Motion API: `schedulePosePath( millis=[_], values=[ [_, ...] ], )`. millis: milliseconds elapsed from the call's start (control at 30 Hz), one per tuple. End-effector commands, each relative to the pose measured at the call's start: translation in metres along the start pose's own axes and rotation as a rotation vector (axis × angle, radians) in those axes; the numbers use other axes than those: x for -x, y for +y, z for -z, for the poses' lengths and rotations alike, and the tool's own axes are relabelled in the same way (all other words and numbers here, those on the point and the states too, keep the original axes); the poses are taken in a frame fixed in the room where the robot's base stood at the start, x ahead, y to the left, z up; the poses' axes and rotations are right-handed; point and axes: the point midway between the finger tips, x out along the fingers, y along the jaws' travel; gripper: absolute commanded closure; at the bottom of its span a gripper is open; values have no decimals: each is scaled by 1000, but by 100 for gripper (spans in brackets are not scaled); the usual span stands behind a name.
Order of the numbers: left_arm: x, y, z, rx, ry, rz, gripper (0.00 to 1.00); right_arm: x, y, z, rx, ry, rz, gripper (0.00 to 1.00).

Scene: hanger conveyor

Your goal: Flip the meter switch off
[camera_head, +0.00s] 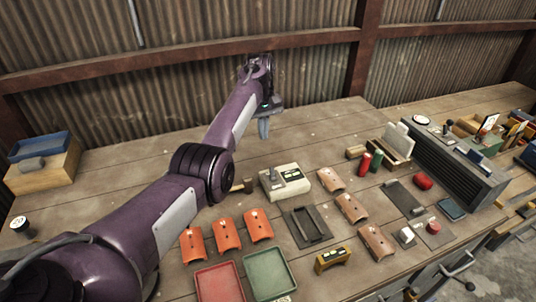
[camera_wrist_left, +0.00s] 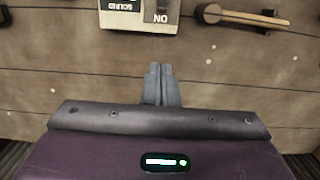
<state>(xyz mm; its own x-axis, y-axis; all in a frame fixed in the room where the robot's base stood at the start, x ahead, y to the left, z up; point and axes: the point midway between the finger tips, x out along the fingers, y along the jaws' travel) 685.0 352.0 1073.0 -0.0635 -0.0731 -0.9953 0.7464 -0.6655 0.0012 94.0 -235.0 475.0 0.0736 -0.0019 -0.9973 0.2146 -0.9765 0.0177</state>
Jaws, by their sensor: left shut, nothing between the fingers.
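The meter (camera_head: 286,183) is a cream box with a dark display, standing near the middle of the bench. In the left wrist view the meter (camera_wrist_left: 120,20) is cut off by the top edge. A dark switch (camera_wrist_left: 157,8) shows beside its label, only in part, so its position cannot be told. My left gripper (camera_head: 263,138) hangs above the bench, behind the meter and apart from it. Its fingers (camera_wrist_left: 161,70) are together and empty, pointing towards the meter. My right gripper is out of view.
A wooden-handled hammer (camera_wrist_left: 240,16) lies beside the meter. Orange curved pieces (camera_head: 227,234), a red tray (camera_head: 219,283) and a green tray (camera_head: 267,273) lie in front. A grey slotted plate (camera_head: 306,226) is close by. The bench behind the meter is clear up to the corrugated wall.

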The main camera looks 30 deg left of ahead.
Motion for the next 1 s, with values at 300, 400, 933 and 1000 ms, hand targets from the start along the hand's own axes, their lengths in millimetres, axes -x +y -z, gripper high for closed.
schedulePosePath(
  millis=[300,400,933,1000],
  values=[
    [-43,0,-2,-1,-5,4,100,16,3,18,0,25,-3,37],
    [-63,0,-1,1,-5,3,100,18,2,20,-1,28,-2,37],
    [-88,0,-21,0,-1,0,100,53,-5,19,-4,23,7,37],
    [-86,0,-26,-1,-2,1,100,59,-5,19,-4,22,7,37]
  ],
)
